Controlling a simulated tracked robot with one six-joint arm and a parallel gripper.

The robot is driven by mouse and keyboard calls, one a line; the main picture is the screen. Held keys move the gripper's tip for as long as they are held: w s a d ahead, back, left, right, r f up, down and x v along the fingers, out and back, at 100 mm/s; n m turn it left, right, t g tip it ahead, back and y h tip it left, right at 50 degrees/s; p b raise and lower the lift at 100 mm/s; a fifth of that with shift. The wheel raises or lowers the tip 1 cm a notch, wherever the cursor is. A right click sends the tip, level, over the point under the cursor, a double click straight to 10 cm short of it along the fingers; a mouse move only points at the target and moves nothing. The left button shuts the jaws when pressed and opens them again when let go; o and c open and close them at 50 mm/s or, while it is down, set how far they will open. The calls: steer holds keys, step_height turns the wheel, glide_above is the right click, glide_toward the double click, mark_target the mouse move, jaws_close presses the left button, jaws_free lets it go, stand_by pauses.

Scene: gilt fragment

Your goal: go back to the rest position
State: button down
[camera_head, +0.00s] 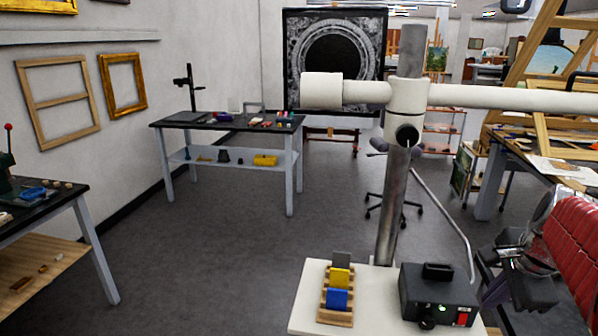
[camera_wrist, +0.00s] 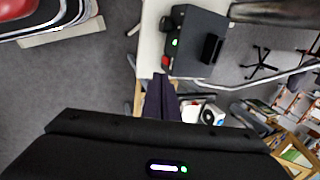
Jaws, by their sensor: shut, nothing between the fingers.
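My gripper (camera_wrist: 160,82) shows in the wrist view as dark fingers pressed together, pointing up from the black wrist body. It is shut and holds nothing. Its tips appear close to the white-topped stand and the black control box (camera_wrist: 197,41), but I cannot tell the distance. In the head view, dark parts that look like my arm are at the lower right, beside the same black control box (camera_head: 438,292).
A grey post (camera_head: 390,215) with a white crossbar (camera_head: 500,96) rises from the white stand top (camera_head: 310,300). A wooden rack (camera_head: 335,316) there holds blue, yellow and grey blocks. A cable (camera_head: 445,215) hangs behind. Open floor (camera_head: 220,260) lies left.

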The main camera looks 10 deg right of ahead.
steer(key=s+a+f+n, duration=0.1)
steer(key=s+a+n, duration=0.2)
steer(key=a+n, duration=0.7)
steer(key=s+a+f+n+t+y, duration=0.1)
steer(key=s+a+n, duration=0.2)
steer(key=a+n, duration=0.8)
steer(key=a, duration=0.5)
steer(key=shift+s+a+f, duration=0.3)
steer(key=shift+a+f, duration=0.05)
steer(key=shift+f, duration=0.05)
steer(key=shift+d, duration=0.1)
